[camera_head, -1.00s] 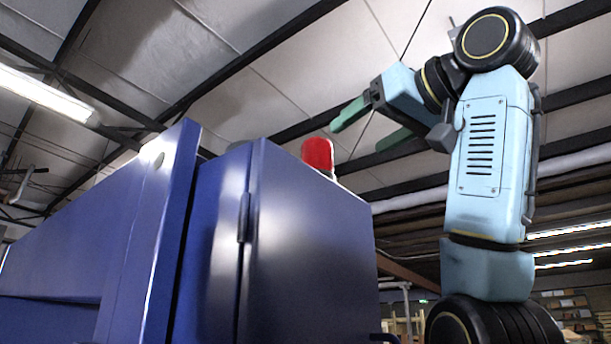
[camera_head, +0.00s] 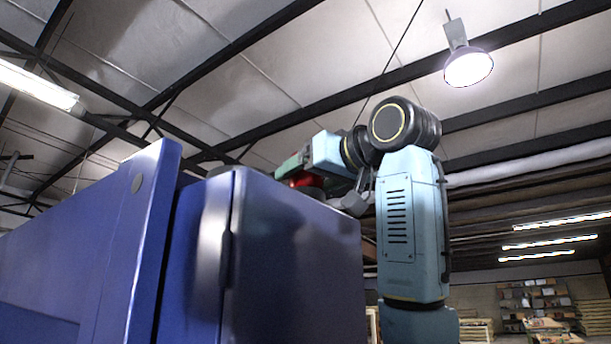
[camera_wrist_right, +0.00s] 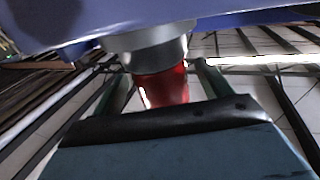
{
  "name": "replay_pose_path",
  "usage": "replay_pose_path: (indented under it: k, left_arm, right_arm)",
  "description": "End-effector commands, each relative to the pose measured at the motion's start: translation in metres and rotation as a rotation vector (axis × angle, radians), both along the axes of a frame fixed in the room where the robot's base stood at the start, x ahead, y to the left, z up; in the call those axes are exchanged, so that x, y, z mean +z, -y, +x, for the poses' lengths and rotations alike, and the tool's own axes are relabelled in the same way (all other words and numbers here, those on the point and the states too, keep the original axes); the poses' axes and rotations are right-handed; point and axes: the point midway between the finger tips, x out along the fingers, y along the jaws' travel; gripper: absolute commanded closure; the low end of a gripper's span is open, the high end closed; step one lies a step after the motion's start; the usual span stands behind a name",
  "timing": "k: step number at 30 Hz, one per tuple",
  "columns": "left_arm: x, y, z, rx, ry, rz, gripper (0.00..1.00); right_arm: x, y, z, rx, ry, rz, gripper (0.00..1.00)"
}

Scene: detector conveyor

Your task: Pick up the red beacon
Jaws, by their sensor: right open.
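The red beacon (camera_head: 306,181) stands on top of the blue cabinet (camera_head: 290,262), partly hidden by my right gripper (camera_head: 290,168) in the head view. In the right wrist view the red dome (camera_wrist_right: 165,88) shows between the two green fingers, with its grey base (camera_wrist_right: 148,57) against the blue cabinet surface. The fingers are open, one on each side of the dome, with gaps visible. My left gripper is not in view.
The cabinet's tall blue side panel (camera_head: 142,235) rises at the left. A hanging lamp (camera_head: 468,68) is at the upper right, well above my arm. Shelves (camera_head: 535,305) stand far back at the right.

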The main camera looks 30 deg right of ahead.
Motion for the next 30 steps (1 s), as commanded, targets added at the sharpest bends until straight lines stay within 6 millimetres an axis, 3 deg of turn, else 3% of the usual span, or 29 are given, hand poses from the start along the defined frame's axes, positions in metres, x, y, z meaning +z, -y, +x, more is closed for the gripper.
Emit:
replay_pose_path:
  k: [5, 18, 30]
  left_arm:
    - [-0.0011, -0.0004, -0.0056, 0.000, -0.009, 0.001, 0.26]
    - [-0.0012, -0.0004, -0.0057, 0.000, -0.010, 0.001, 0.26]
    - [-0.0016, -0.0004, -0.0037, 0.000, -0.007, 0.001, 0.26]
  right_arm:
    - [-0.0006, -0.0002, 0.0001, 0.000, 0.000, 0.000, 0.23]
    - [0.0001, -0.0001, -0.0007, 0.000, 0.002, 0.000, 0.77]
    - [0.0064, -0.0002, -0.0010, 0.000, 0.002, 0.000, 0.77]
